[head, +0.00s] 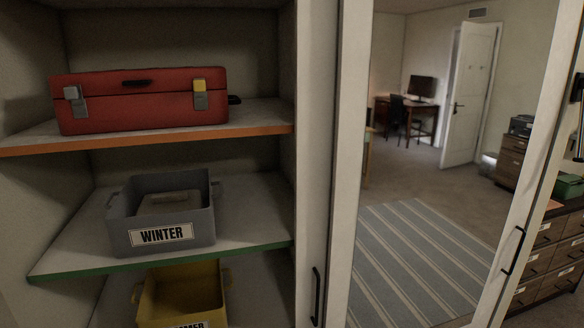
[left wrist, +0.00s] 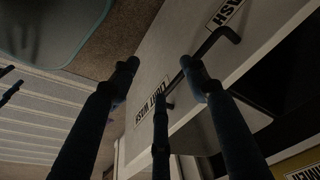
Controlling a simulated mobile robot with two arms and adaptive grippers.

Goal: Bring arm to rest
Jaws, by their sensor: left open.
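My left gripper (left wrist: 160,68) shows in the left wrist view, open, with its dark fingers spread apart. A black bar handle (left wrist: 216,38) on a pale panel (left wrist: 185,22) lies beyond the fingertips and partly between them. I cannot tell whether a finger touches the handle. Nothing is visibly held.
Shelves in the head view hold a red toolbox (head: 140,100), a grey WINTER bin (head: 160,215) and a yellow bin (head: 180,297). A tall pale frame (head: 345,170) stands right of them. A striped rug (head: 410,255) lies on open floor beyond.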

